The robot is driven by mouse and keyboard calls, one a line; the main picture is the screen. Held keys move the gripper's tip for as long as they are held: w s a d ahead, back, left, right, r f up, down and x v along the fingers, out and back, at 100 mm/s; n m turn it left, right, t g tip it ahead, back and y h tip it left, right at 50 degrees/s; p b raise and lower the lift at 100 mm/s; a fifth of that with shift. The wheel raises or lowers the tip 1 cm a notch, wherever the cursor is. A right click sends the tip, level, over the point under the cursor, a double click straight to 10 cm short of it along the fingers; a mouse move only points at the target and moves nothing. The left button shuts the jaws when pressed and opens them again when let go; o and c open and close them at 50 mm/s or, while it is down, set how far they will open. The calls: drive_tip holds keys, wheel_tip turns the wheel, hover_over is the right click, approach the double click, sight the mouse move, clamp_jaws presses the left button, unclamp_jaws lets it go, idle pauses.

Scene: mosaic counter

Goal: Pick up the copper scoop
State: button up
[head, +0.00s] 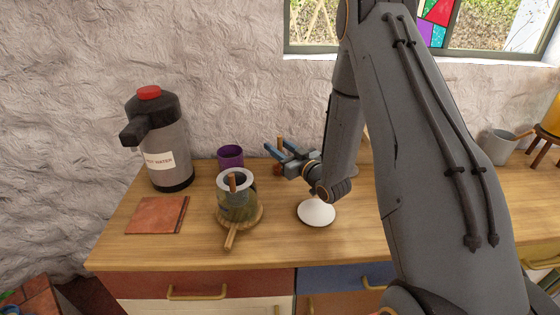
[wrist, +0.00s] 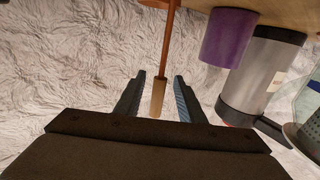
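The copper scoop (wrist: 170,45) shows in the wrist view as a thin copper-coloured shaft with a pale wooden handle end (wrist: 158,98). In the head view its handle end (head: 280,142) rises above my gripper, near the back wall. My gripper (head: 275,150) is open, with a finger on each side of the handle. The wrist view also shows my gripper (wrist: 157,98) with gaps between the handle and both fingers. The scoop's bowl is not seen clearly in either view.
A purple cup (head: 230,156) stands to the left of my gripper. A glass jar (head: 238,205) sits on a round wooden board (head: 230,238).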

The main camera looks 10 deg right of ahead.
drive_tip(key=shift+p+x, duration=0.55)
drive_tip(key=shift+x, duration=1.05)
clamp_jaws()
drive_tip(key=shift+r, duration=0.2)
